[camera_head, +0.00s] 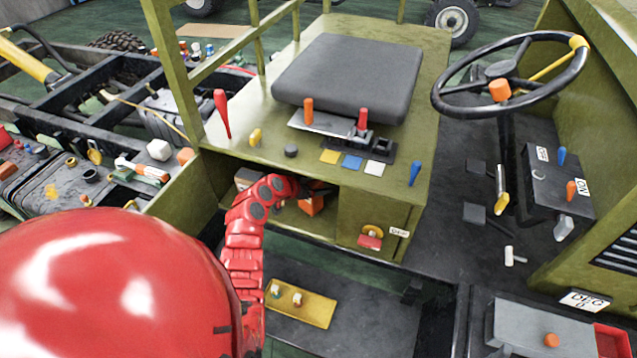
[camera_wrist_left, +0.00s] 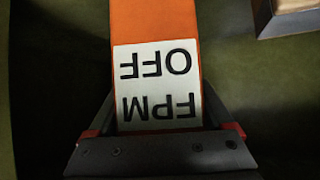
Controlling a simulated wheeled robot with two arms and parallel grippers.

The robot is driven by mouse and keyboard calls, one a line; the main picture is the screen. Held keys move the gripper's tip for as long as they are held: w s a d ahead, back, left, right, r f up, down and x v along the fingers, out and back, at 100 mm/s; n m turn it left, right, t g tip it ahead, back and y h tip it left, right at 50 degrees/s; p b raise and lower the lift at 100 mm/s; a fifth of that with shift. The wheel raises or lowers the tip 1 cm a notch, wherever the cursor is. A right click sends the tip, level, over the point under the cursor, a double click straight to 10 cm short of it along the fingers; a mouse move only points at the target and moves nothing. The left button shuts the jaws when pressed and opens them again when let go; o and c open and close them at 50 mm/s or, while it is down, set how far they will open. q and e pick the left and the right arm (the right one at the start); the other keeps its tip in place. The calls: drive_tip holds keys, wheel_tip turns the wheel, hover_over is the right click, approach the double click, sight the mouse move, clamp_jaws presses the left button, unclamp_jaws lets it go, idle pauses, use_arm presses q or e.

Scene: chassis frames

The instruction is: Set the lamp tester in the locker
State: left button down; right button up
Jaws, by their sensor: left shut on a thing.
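My red left arm reaches into the open locker (camera_head: 330,183) under the seat of the olive-green cab. My left gripper (camera_wrist_left: 160,125) is shut on an orange piece, which I take to be the lamp tester (camera_wrist_left: 155,20). Its white label reads "FPM OFF", upside down in the wrist view. In the head view the orange lamp tester (camera_head: 311,205) shows inside the locker opening, low and near the gripper, partly hidden by the arm. I cannot tell whether it touches the locker floor. My right gripper is not in view.
A closed panel with a red and yellow latch (camera_head: 370,238) borders the opening on the right. A grey box (camera_head: 246,178) sits at the opening's left. A yellow tray (camera_head: 303,305) lies below on the dark step. Levers and a seat (camera_head: 350,75) are above.

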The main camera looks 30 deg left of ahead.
use_arm(q)
drive_tip(key=shift+p+x, duration=0.45)
drive_tip(key=shift+x, duration=0.5)
drive_tip(key=shift+f, duration=0.2)
drive_tip(key=shift+f+b, duration=0.1)
drive_tip(key=shift+b, duration=0.2)
unclamp_jaws()
drive_tip(key=shift+s, duration=0.1)
